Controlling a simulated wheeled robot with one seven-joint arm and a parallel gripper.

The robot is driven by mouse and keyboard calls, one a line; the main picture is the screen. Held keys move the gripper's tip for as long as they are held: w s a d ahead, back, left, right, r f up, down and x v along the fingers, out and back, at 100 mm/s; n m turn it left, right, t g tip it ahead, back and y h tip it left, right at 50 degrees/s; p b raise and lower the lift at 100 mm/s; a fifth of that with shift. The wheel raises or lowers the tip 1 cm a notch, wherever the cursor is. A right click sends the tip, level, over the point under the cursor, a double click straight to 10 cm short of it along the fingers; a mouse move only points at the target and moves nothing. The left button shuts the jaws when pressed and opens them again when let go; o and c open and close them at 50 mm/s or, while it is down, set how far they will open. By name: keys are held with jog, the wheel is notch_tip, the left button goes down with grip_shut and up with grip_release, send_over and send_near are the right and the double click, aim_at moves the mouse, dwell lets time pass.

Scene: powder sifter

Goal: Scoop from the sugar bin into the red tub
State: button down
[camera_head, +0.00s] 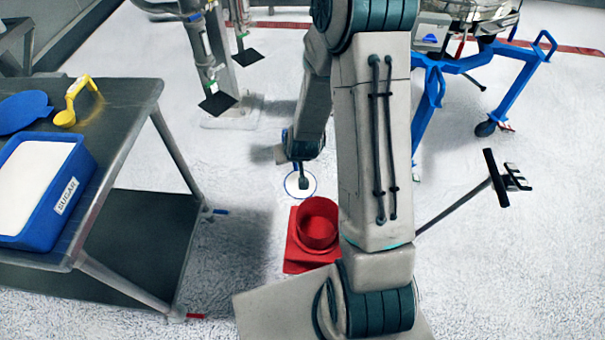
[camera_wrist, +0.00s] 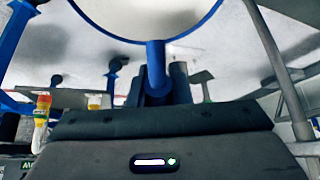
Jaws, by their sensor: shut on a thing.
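The blue sugar bin (camera_head: 62,203), labelled SUGAR, is full of white sugar and stands on the grey table at the left. The red tub (camera_head: 318,235) stands on a red square base right of the table. My gripper (camera_head: 303,180) is shut on the handle of a blue-rimmed scoop (camera_head: 287,187), just beyond the tub in the head view. White shows inside the scoop's rim; I cannot tell how much of it is sugar. In the wrist view, the scoop's handle (camera_wrist: 156,68) rises from between my gripper's fingers (camera_wrist: 163,88) to the round bowl at the top.
A blue lid (camera_head: 22,112) and a yellow scoop (camera_head: 75,100) lie at the back of the table (camera_head: 130,100). A blue wheeled frame (camera_head: 505,85) stands at the back right. Metal equipment legs (camera_head: 208,60) stand at the back. My arm crosses the middle of the head view.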

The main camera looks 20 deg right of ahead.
jog(key=w+d+f+m+b, duration=0.2)
jog(key=w+d+f+b, duration=0.1)
jog(key=f+b, duration=0.8)
jog(key=w+d+f+m+g+b, duration=0.1)
jog(key=d+f+b, duration=0.4)
jog(key=f+b, duration=0.7)
notch_tip(320, 180, down, 2)
jog(key=w+m, duration=0.1)
jog(key=w, duration=0.1)
jog(key=shift+w+f+g+h, duration=0.15)
jog(key=shift+w+g+h, duration=0.15)
jog(key=shift+w, duration=0.1)
